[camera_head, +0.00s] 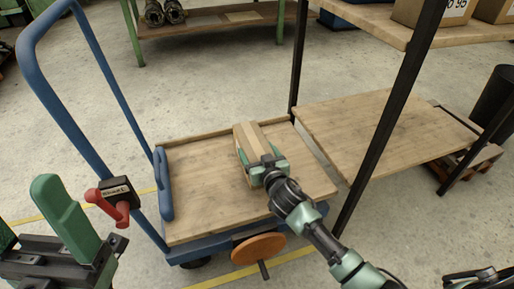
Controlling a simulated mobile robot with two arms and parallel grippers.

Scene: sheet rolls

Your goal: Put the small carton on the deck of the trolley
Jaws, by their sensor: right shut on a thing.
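The small carton (248,133) is a light brown box over the right part of the wooden trolley deck (197,185). My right gripper (262,167) is shut on the carton, its green fingers at the carton's near end. I cannot tell whether the carton touches the deck or is just above it. The trolley has a blue tubular handle (63,113) on its left side. My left gripper (68,225) is at the lower left, apart from the trolley, with its green fingers spread and nothing seen between them.
A black-framed shelf with wooden boards (362,128) stands close to the trolley's right, one post (392,98) near my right arm. A red-handled switch (115,199) and an orange disc (258,248) are at the trolley's near side. Much of the deck's left half is clear.

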